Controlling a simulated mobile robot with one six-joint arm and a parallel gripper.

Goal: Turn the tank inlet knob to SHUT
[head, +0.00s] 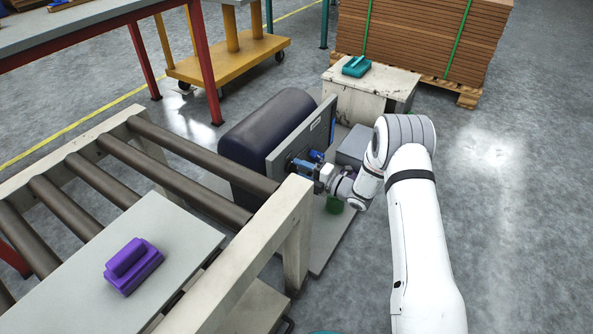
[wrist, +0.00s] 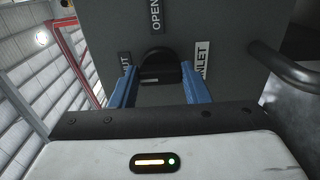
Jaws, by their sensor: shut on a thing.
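The tank inlet knob (wrist: 160,68) is black and sits on a dark grey panel (wrist: 225,25) in the wrist view. The blue fingers of my gripper (wrist: 160,88) stand on its left and right sides and are shut on it. An OPEN label (wrist: 156,14) is above the knob, a partly covered SHUT label (wrist: 125,60) is to its left, and an INLET label (wrist: 202,60) is to its right. I cannot clearly tell where the knob points. In the head view my gripper (head: 306,168) is at the panel (head: 305,137) in front of the dark tank (head: 268,135); the knob is hidden there.
A roller conveyor (head: 172,178) with a purple block (head: 133,266) stands close left of my gripper. A grey box (head: 352,147) and a green thing (head: 334,205) are near my wrist. A worn cabinet (head: 365,95) bears a teal object (head: 357,66). The floor at right is clear.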

